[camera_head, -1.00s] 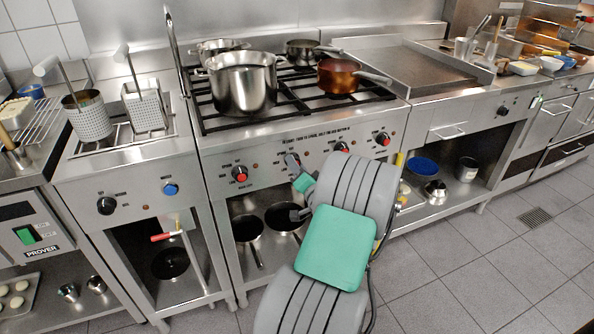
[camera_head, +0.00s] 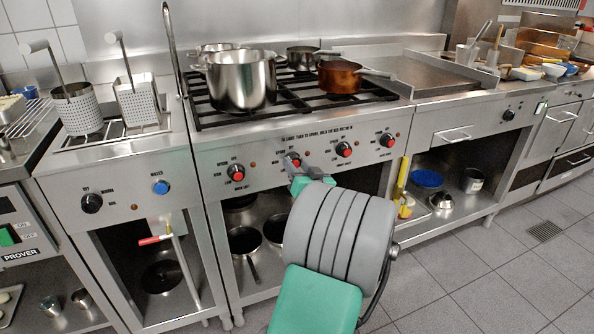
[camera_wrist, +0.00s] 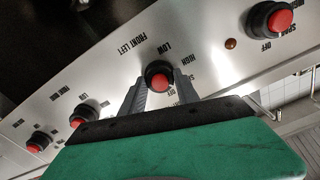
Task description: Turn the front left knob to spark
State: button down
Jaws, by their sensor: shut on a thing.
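The front left knob (camera_wrist: 159,76) has a red face and a black rim. In the wrist view it sits between my two grey fingers, close to the printed words FRONT LEFT. My gripper (camera_wrist: 160,88) is shut on it from both sides. In the head view my gripper (camera_head: 298,172) meets the second knob from the left (camera_head: 293,159) on the range's front panel. My fingers partly cover that knob, and I cannot read its pointer. LOW, HIGH and OFF marks are printed around it.
Other red knobs flank it: one at left (camera_head: 236,172), two at right (camera_head: 344,149) (camera_head: 387,139). A steel pot (camera_head: 240,82) and a copper pan (camera_head: 340,77) stand on the burner grates. Open shelves with pans (camera_head: 245,241) lie below the panel.

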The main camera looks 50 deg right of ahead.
jog(key=shift+f, duration=0.1)
jog(key=c, duration=0.9)
grip_release()
jog(key=v, duration=0.8)
jog(key=shift+w, duration=0.1)
